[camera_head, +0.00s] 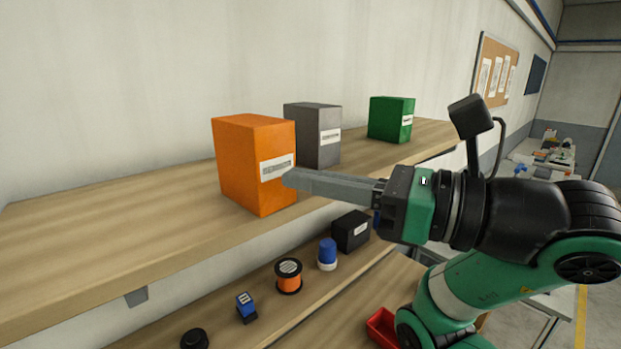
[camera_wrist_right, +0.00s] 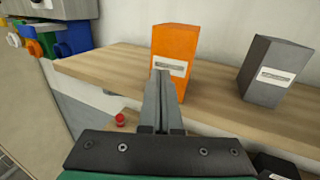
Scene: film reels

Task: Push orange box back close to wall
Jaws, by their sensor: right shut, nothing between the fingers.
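The orange box (camera_head: 245,165) stands upright on the upper wooden shelf, with a white label on its front. In the head view it sits nearer the shelf's front edge than the grey and green boxes. My right gripper (camera_head: 289,178) is shut and empty, with its fingertips at the orange box's label. The right wrist view also shows the orange box (camera_wrist_right: 174,50) straight ahead, with the shut fingers (camera_wrist_right: 161,74) reaching to its front face. I cannot tell for sure whether they touch it. My left gripper is not in view.
A grey box (camera_head: 318,130) stands just right of the orange box, and a green box (camera_head: 390,118) farther along. The pale wall (camera_head: 110,80) runs behind the shelf (camera_head: 90,240). Several small items, including a black box (camera_head: 350,232), stand on the lower shelf.

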